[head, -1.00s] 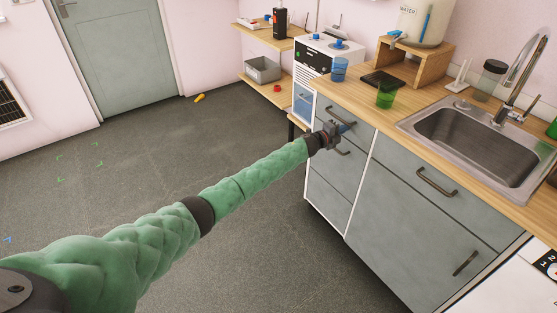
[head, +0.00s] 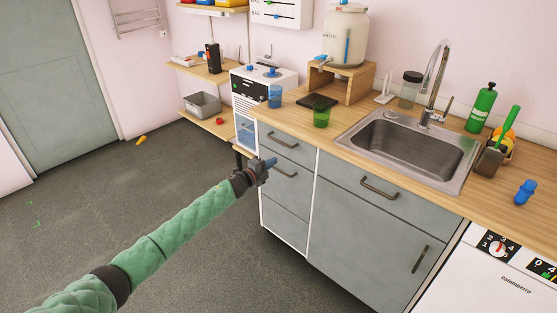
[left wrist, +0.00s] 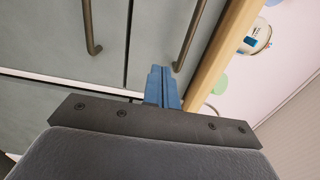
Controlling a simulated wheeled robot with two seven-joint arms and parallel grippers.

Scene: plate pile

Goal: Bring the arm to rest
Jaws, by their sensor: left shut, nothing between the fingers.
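My left arm, in a green quilted sleeve, reaches in from the lower left of the head view. Its gripper (head: 268,164) has blue fingers and is shut with nothing between them. It is in front of the grey drawers (head: 286,181) at the cabinet's left end, below the counter edge. In the left wrist view the blue fingers (left wrist: 162,87) are together, with grey cabinet fronts and two dark handles beyond them. I cannot tell from the views how far the fingers are from the drawer fronts. My right gripper is not in view.
The wooden counter (head: 300,113) holds a blue cup (head: 275,97), a green cup (head: 321,116) and a sink (head: 410,150). A green bottle (head: 482,107) stands at the right. Grey floor (head: 110,215) is open at the left, with a small yellow object (head: 141,140) on it.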

